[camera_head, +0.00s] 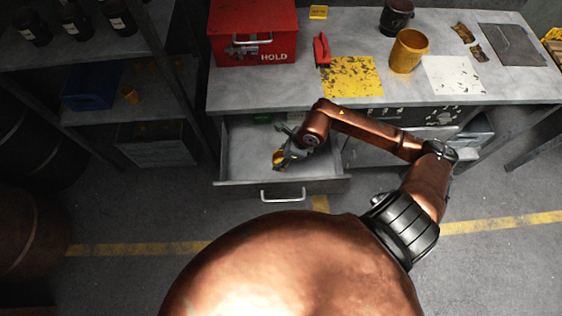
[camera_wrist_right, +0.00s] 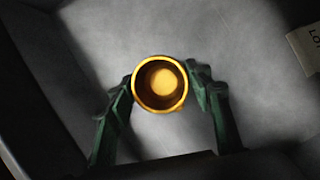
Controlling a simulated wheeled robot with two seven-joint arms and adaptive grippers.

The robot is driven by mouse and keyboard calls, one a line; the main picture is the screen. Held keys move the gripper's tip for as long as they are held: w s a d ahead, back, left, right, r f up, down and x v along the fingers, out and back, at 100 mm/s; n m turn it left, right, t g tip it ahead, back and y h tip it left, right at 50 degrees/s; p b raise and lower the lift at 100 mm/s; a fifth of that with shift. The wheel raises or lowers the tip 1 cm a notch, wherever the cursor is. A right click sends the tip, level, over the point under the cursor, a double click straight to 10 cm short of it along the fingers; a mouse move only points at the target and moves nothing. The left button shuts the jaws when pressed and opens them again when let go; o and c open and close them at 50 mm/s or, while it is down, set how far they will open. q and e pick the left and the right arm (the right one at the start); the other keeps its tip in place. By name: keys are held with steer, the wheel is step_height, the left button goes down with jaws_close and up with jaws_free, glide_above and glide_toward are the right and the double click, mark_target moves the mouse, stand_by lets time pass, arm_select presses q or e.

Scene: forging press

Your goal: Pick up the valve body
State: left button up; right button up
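The valve body appears to be the brass-coloured hollow round piece (camera_wrist_right: 160,104) in the right wrist view, seen from its open end. It also shows in the head view (camera_head: 279,158) inside the open drawer (camera_head: 235,150). My right gripper (camera_wrist_right: 160,82) reaches down into the drawer, with one dark green finger on each side of the piece. Both fingertips appear to touch its rim, so the gripper looks shut on it. In the head view my right gripper (camera_head: 283,155) partly covers the piece. I cannot tell whether it touches the drawer floor. My left gripper is not in view.
The drawer's front wall (camera_head: 284,183) and side walls surround the gripper. The bench top (camera_head: 300,88) above holds a red HOLD box (camera_head: 253,35), a yellow mat (camera_head: 352,77), a larger brass cup (camera_head: 408,52) and a white mat (camera_head: 453,75). A shelf (camera_head: 150,95) stands at left.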

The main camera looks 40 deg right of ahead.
steer(key=c, duration=1)
